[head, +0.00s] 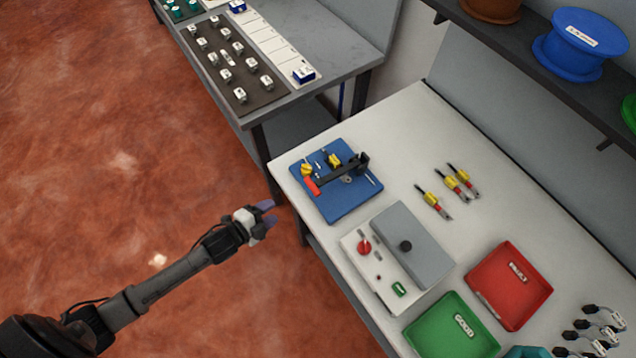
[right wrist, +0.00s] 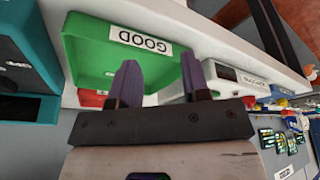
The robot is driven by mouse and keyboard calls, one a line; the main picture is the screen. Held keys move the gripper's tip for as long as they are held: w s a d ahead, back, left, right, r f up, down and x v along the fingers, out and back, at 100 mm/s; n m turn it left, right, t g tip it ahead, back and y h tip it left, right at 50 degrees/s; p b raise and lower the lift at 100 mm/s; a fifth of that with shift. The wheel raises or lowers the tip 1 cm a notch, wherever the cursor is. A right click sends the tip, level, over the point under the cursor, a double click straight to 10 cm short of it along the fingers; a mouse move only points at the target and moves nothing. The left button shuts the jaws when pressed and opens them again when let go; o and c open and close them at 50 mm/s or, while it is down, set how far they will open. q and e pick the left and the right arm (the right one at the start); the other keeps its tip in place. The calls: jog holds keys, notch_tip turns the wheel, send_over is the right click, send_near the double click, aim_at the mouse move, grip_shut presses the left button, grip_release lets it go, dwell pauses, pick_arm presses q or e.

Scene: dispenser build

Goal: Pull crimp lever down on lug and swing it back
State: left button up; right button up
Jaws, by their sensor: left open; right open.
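The crimp station is a blue plate (head: 352,204) on the near left corner of the white table in the head view. Its black crimp lever (head: 338,173) lies across the plate, with a red grip (head: 311,185) at the left end and a black post at the right. A small lug cannot be made out clearly near the lever. My left gripper (head: 268,214) is open and empty, off the table edge to the lower left of the plate. My right gripper (right wrist: 158,78) is open and empty by the green GOOD tray (right wrist: 90,45) in the right wrist view.
A grey and white box (head: 412,245) with a red knob stands beside the plate. Green GOOD (head: 425,340) and red FAULT (head: 490,295) trays lie beyond. Several yellow-and-red tipped pieces (head: 434,202) lie right of the plate. A shelf with spools (head: 580,45) overhangs the back.

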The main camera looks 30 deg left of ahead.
aim_at(318, 183)
pick_arm(q)
jog(key=d+r+m+t+h, duration=0.3)
jog(key=r+m+h, duration=0.2)
jog(key=r+m, duration=0.1)
jog(key=shift+m, duration=0.5)
jog(key=x, duration=1.3)
jog(key=shift+w+d+f, duration=0.15)
jog(key=shift+w+f, duration=0.1)
jog(key=shift+f, duration=0.05)
grip_shut()
jog(key=shift+r+p, duration=0.1)
jog(key=shift+p, duration=0.2)
